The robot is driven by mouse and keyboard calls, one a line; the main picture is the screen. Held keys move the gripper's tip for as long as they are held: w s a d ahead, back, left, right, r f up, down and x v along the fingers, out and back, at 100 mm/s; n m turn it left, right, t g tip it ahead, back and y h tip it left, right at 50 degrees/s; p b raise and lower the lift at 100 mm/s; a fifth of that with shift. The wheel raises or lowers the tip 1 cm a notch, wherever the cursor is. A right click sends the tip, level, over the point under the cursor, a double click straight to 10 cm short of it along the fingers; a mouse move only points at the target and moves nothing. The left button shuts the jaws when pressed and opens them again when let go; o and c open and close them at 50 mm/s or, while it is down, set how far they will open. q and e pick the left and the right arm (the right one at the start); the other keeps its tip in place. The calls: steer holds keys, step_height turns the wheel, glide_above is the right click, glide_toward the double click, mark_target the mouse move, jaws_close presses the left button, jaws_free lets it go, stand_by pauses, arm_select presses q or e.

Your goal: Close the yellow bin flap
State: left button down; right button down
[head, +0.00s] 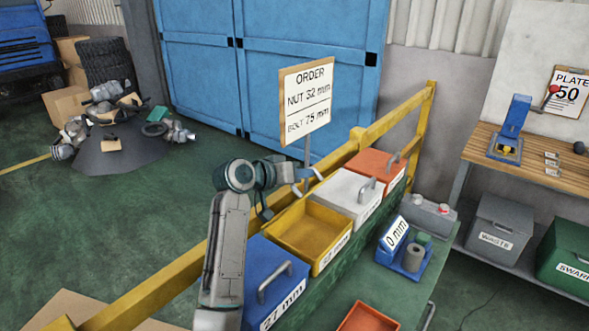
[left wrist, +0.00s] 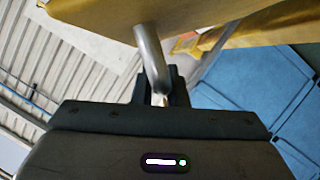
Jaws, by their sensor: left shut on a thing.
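The yellow bin (head: 338,245) stands in the row of bins with its top open and its empty inside showing. My left gripper (head: 305,182) is behind the bin's far edge. In the left wrist view my left gripper (left wrist: 158,92) is shut on a bare metal handle (left wrist: 150,52). The handle joins a yellow panel, the flap (left wrist: 190,14), at the top of that view. I cannot clearly make out the flap in the head view. My right gripper is not in view.
A blue bin (head: 262,268) stands nearer, and a white bin (head: 350,190) and orange bin (head: 376,163) stand farther along, all with shut lids and handles. A yellow rail (head: 178,262) runs behind the row. An order sign (head: 306,98) stands behind the gripper.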

arm_select(q)
steer(key=shift+s+d+f, duration=0.1)
steer(key=shift+d, duration=0.1)
stand_by(0.3)
steer(key=c, duration=1.5)
jaws_free()
steer(key=shift+o, duration=0.2)
steer(key=b+v, duration=0.3)
steer(key=v, duration=0.7)
steer(key=shift+s+a, duration=0.25)
steer(key=shift+s, duration=0.05)
